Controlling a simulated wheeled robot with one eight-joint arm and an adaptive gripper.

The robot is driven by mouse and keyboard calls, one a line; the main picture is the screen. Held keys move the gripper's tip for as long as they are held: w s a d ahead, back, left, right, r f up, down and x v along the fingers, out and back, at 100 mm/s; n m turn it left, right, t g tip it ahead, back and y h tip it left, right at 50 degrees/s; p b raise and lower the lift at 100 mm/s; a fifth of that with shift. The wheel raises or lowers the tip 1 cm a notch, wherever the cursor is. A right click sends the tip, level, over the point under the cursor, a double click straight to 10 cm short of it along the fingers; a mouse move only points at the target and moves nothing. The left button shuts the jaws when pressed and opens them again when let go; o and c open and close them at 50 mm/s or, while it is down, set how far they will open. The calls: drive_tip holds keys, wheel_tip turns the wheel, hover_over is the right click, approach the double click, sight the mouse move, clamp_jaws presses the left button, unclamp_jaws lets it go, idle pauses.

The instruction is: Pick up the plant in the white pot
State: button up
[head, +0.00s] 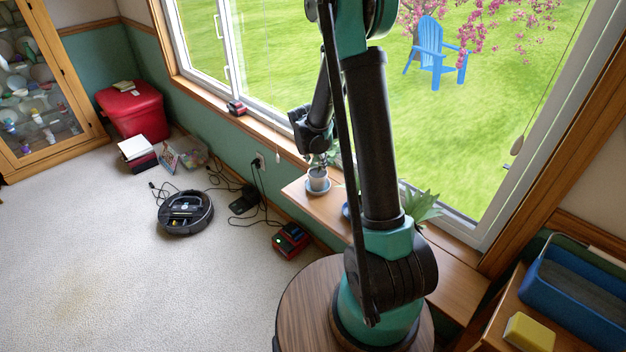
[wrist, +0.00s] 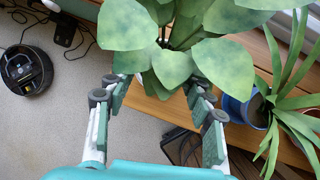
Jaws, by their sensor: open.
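The plant with broad green leaves (wrist: 165,60) fills the top middle of the wrist view, its leaves hiding its pot there. My gripper (wrist: 156,88) is open, one finger on each side of the lower leaves.
The window lies just behind. A robot vacuum (head: 185,212), cables and a red-and-black device (head: 291,240) lie on the floor. A round wooden table (head: 305,300) is in front.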

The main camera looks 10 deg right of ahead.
sight(317, 167)
drive_tip(key=shift+x, duration=1.6)
drive_tip(key=shift+a, duration=0.1)
clamp_jaws()
